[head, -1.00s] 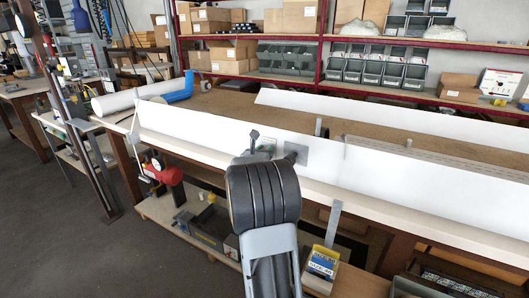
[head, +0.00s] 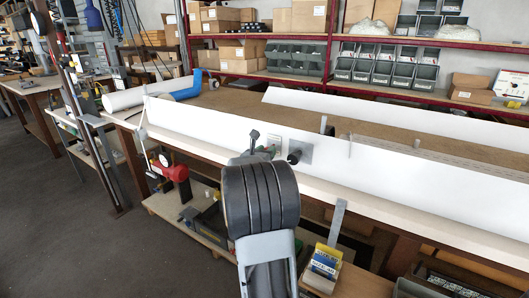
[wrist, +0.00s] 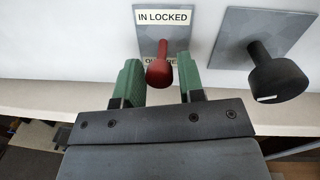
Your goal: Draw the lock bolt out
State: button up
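The lock bolt's red knob (wrist: 159,72) sticks out from a small grey plate (wrist: 178,48) on a white panel in the wrist view. A label reading "IN LOCKED" (wrist: 163,17) is above the knob; lettering below is partly hidden by it. My gripper (wrist: 160,84) is open, with one green finger on each side of the red knob and visible gaps to it. I cannot tell how deep the knob sits between the fingers. In the head view my gripper (head: 268,150) is at the panel, and my arm hides the red knob.
A black knob (wrist: 278,78) on a larger grey plate (wrist: 240,35) stands out close to the right of my gripper. The long white profile (head: 400,180) lies along the bench (head: 375,204). A grey upright bracket (head: 338,220) stands at the bench's front edge.

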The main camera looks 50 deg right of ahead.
jog(key=shift+o, duration=1.3)
jog(key=v, duration=1.3)
jog(key=shift+a, duration=0.4)
